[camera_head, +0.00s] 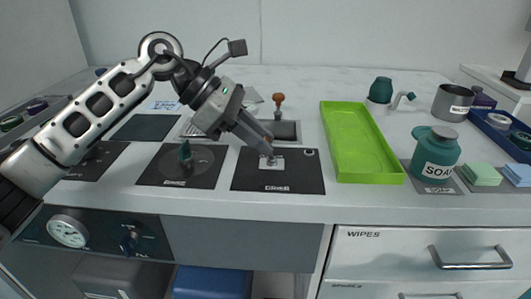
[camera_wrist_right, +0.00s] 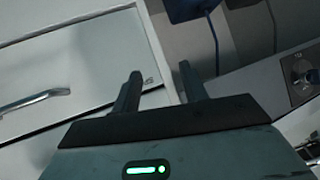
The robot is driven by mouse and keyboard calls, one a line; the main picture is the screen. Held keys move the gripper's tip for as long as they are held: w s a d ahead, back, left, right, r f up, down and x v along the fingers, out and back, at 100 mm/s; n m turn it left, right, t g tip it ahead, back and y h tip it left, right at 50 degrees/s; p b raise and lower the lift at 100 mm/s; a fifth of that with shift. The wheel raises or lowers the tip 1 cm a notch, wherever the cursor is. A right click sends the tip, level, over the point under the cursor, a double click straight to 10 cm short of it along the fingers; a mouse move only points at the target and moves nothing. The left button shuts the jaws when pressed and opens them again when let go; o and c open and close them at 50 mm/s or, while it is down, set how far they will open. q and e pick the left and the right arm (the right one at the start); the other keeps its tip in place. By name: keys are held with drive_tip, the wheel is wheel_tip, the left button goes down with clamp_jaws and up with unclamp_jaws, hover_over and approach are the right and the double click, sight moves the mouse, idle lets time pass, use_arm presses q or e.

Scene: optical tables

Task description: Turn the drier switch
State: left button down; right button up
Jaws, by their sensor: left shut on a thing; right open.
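My left gripper (camera_head: 268,151) reaches down over a black mat (camera_head: 305,181) and is shut on a small metal piece (camera_head: 272,160) standing on a pale plate on the mat; the fingers hide much of the piece. On the dark panel below the table edge is a blue-black turning knob (camera_head: 130,241) beside a round white gauge (camera_head: 67,231); I cannot read whether it is the drier switch. The panel in the right wrist view also has a round dial (camera_wrist_right: 299,76). My right gripper (camera_wrist_right: 160,88) is open and empty, apart from that dial.
A green tray (camera_head: 352,181), a soap bottle (camera_head: 436,152) and sponges (camera_head: 481,175) stand to the right. A second black mat (camera_head: 208,174) holds a dark green item (camera_head: 185,153). Drawers with handles (camera_head: 470,262) are at front right. A drawer handle (camera_wrist_right: 35,101) lies left of the right gripper.

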use_arm(q)
drive_tip(key=h+b, duration=0.1)
drive_tip(key=a+h+b, duration=0.1)
drive_tip(key=b, duration=0.1)
drive_tip(key=shift+f+h, duration=0.25)
drive_tip(key=shift+h, duration=0.05)
use_arm(e)
wheel_tip(320, 180, down, 7)
drive_tip(key=a+g, duration=0.1)
drive_tip(key=shift+w+a, duration=0.3)
drive_tip(key=shift+w, duration=0.05)
drive_tip(key=shift+r+y, duration=0.1)
drive_tip(key=shift+y, duration=0.2)
use_arm(q)
drive_tip(key=c, duration=1.2)
unclamp_jaws()
drive_tip(key=shift+c, duration=0.2)
drive_tip(key=p+v, duration=0.1)
drive_tip(key=v, duration=1.5)
use_arm(e)
drive_tip(key=r, duration=0.3)
drive_tip(key=shift+d, duration=0.4)
drive_tip(key=shift+f, duration=0.15)
